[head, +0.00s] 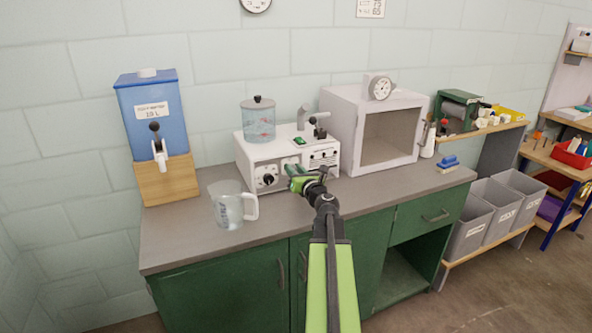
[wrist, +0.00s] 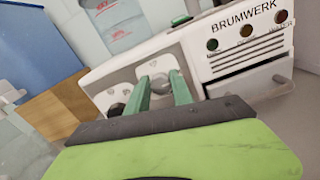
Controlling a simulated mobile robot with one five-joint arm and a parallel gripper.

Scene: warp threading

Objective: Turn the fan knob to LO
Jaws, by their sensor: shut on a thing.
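The white machine (head: 248,156) stands on the counter and is marked BRUMWERK in the wrist view (wrist: 236,62). Its front has a left panel with a black knob (head: 268,180) near its left part; the wrist view also shows this dark knob (wrist: 115,109). A second, light grey knob (wrist: 160,84) sits to its right, between my fingers. My gripper (head: 291,177) is at the machine's front, its green fingers (wrist: 161,90) shut on the grey knob. The fingers partly cover the panel. I cannot read the knob labels or the knob's pointer.
A clear jug (head: 229,208) stands on the counter left of my gripper. A blue dispenser (head: 152,112) on a wooden block is at the left. An open white box (head: 345,127) stands right of the machine. The counter's front right part is clear.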

